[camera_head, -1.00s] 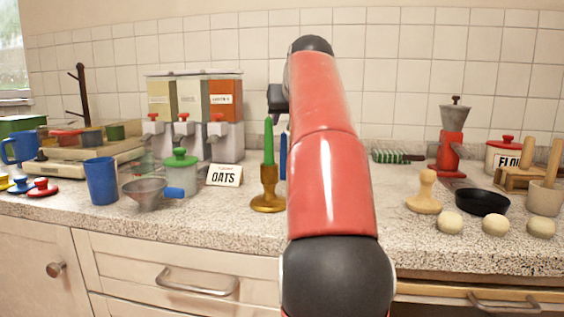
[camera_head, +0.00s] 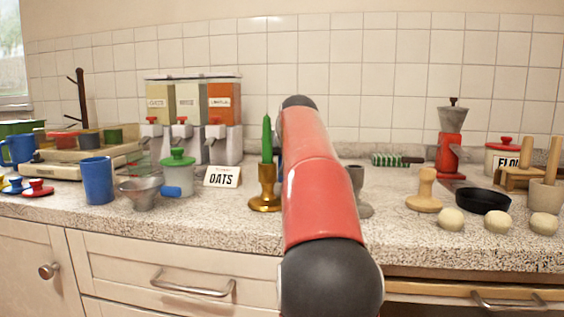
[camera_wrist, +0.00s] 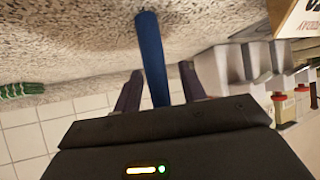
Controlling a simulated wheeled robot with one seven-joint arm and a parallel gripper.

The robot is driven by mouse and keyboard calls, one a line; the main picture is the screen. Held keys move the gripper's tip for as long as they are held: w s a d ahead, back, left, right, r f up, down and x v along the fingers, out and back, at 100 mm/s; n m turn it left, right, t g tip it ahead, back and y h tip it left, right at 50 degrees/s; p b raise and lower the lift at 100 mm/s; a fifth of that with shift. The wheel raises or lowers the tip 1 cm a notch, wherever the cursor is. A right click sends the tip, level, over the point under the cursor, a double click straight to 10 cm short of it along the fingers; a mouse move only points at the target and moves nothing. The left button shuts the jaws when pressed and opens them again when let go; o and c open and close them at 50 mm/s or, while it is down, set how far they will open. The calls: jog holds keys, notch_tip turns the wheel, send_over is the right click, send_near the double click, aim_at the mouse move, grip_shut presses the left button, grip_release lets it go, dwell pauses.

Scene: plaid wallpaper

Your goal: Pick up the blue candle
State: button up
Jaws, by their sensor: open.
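The blue candle (camera_wrist: 150,45) shows in the wrist view as a long slim rod running down the picture between the two fingers of my gripper (camera_wrist: 160,72). The gripper is open, with a dark finger on each side of the candle and gaps visible beside it. The candle's lower part in the picture is hidden by the gripper body.
A green candle in a brass holder (camera_head: 265,190) stands just left of my arm. A grey holder (camera_head: 357,188) stands just right of it. The oats sign (camera_head: 222,177) and dispensers (camera_head: 193,105) are further left. A black pan (camera_head: 483,201) lies right.

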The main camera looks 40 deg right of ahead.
grip_shut()
jog(key=shift+r, duration=0.15)
